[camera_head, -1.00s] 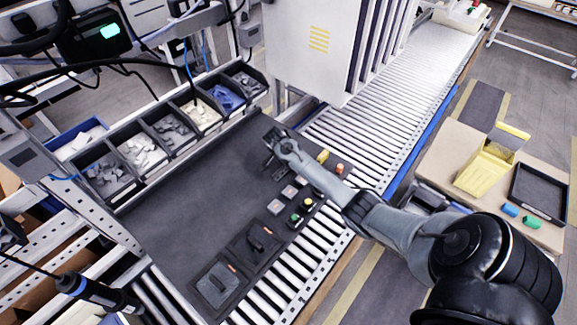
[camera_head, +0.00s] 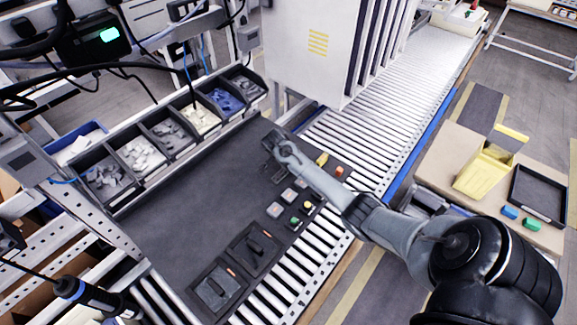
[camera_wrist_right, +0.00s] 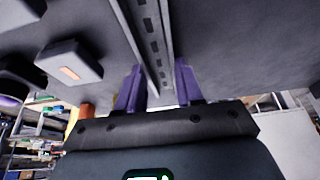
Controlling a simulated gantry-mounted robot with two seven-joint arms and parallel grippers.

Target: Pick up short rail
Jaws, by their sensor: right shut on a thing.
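The short rail (camera_wrist_right: 151,40) is a grey metal channel with a row of dark slots. In the right wrist view it runs from the top edge down between the two purple fingers of my right gripper (camera_wrist_right: 158,85). The gripper is shut on it. In the head view my right gripper (camera_head: 270,145) is low over the far end of the dark work mat (camera_head: 185,190). There the rail is too small and dark to tell from the gripper. My left gripper is not in view.
Bins of parts (camera_head: 145,153) line the mat's left side. Square blocks and coloured buttons (camera_head: 294,221) sit on the right side, with two dark fixtures (camera_head: 218,288) at the near end. A screwdriver (camera_head: 92,296) hangs lower left. The mat's middle is clear.

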